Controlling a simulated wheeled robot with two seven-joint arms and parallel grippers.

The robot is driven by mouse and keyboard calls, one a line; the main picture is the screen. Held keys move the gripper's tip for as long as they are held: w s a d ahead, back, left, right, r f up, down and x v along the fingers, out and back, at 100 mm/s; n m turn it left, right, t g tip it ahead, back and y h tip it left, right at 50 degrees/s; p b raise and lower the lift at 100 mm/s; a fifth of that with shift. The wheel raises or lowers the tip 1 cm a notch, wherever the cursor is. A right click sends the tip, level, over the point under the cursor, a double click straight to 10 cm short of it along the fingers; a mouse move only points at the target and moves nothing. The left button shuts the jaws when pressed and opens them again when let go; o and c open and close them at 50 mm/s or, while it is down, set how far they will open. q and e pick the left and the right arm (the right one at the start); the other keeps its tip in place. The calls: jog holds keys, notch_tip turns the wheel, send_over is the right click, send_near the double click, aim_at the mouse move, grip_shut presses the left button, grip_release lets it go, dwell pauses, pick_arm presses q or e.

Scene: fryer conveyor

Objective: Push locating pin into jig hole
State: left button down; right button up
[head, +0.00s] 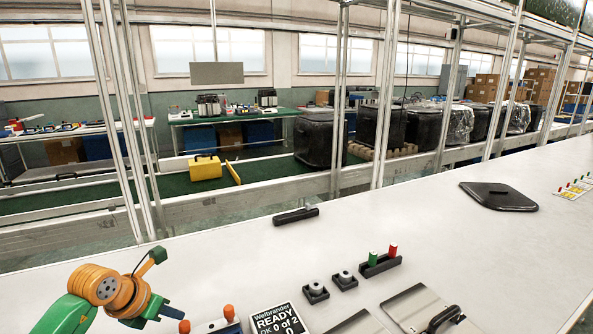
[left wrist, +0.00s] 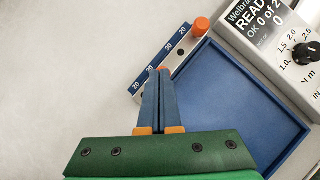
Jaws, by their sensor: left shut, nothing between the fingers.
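A blue and white block with printed numbers (left wrist: 170,57), which looks like the jig, lies on the table beside a blue tray. An orange-topped pin (left wrist: 201,25) stands at its far end, and it also shows in the head view (head: 229,312). A second orange top (head: 184,326) shows at the block's left end in the head view. My left gripper (left wrist: 160,72) is shut and empty, its blue fingertips over the block's near part, hiding some of it. I cannot tell whether the tips touch the block. In the head view my left gripper (head: 163,311) is close to the second orange top. My right gripper is out of view.
A blue tray (left wrist: 285,108) lies right of the fingers. A display box reading READY, OK 0 of 2 (head: 277,320) stands beside it. Two small dark fixtures (head: 316,292), a holder with green and red pieces (head: 380,265) and a black bar (head: 296,216) lie farther off.

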pick_arm(q)
jog(key=shift+f+b, duration=0.85)
jog(key=shift+f, duration=0.2)
jog(key=shift+s+f, duration=0.2)
jog(key=shift+f, duration=0.05)
jog(key=shift+s, duration=0.1)
notch_tip(320, 180, up, 6)
jog(key=p, duration=0.4)
jog(key=shift+w, duration=0.25)
